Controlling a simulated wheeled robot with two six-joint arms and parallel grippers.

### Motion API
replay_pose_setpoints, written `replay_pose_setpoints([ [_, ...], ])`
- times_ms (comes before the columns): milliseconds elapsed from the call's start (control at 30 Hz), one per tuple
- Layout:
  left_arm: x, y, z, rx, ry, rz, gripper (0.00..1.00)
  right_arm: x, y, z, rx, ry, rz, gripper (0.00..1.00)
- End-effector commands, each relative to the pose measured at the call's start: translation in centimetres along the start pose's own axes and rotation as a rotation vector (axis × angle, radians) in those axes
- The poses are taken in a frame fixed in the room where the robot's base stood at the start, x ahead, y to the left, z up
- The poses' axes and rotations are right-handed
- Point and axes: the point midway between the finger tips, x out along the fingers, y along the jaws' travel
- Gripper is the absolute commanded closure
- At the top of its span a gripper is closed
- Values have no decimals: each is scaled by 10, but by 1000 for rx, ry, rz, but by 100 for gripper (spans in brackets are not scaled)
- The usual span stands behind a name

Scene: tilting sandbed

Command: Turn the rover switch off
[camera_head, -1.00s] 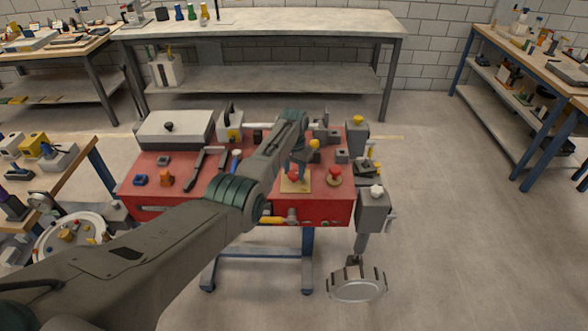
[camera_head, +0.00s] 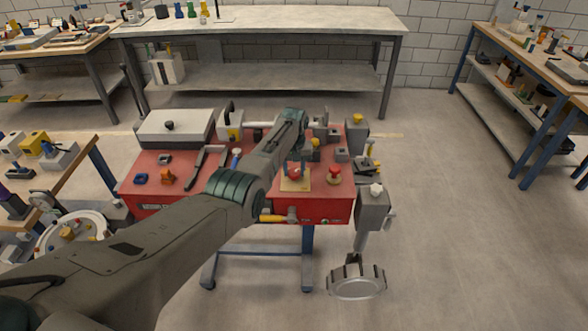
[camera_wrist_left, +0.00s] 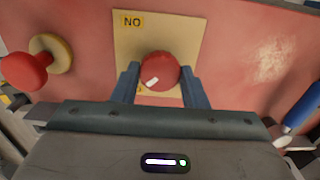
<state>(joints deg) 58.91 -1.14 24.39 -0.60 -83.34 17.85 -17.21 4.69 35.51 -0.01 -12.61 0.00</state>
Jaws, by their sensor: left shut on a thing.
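The rover switch is a round red knob (camera_wrist_left: 160,72) with a white mark, on a square yellow plate (camera_wrist_left: 188,36) that carries a label at its top left. My left gripper (camera_wrist_left: 160,82) has its two blue fingers on either side of the knob and is shut on it. The white mark points to the lower left in the left wrist view. In the head view the knob (camera_head: 294,172) and plate (camera_head: 290,187) sit on the red cart top, under the left gripper (camera_head: 296,170). My right gripper is not in view.
A red mushroom button (camera_head: 334,173) stands beside the plate; it also shows in the left wrist view (camera_wrist_left: 24,70). The red cart top (camera_head: 140,168) carries a grey case (camera_head: 175,128) and several small parts. Benches stand behind and at both sides; the floor at right is clear.

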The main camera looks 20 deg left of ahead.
Motion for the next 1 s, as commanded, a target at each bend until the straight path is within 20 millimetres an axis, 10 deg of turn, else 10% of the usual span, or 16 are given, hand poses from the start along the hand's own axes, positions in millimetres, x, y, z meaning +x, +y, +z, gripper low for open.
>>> replay_pose_setpoints([
  [333, -2, 0, -2, -4, 5, 1, 83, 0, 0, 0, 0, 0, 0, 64],
  [367, -2, 0, -2, -4, 5, 1, 57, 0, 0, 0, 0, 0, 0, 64],
  [467, -2, 0, -1, -3, 4, 1, 39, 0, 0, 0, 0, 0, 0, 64],
  [1000, -27, 0, -1, -2, 6, 2, 39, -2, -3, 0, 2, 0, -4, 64],
])
